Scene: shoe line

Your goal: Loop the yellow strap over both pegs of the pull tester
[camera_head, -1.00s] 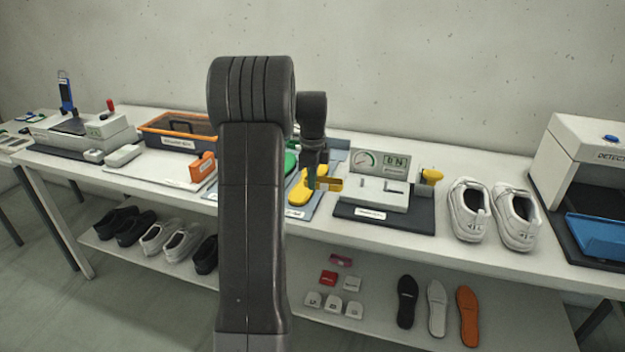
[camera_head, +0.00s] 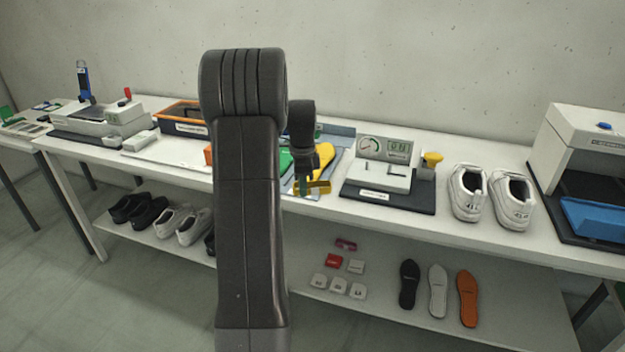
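My gripper (camera_head: 305,190) is at the front edge of the table, left of the pull tester, with its fingers pointing down. It appears shut on the yellow strap (camera_head: 320,188), a small loop sticking out to the right of the fingers. The strap is apart from the tester. My arm hides part of the table.
A yellow sole (camera_head: 319,161) lies on a blue-grey mat behind my gripper. White shoes (camera_head: 468,192) stand right of the tester, then a detector with a blue tray (camera_head: 597,218). An orange-rimmed tray (camera_head: 182,113) is at the back left. Shoes and insoles lie on the lower shelf.

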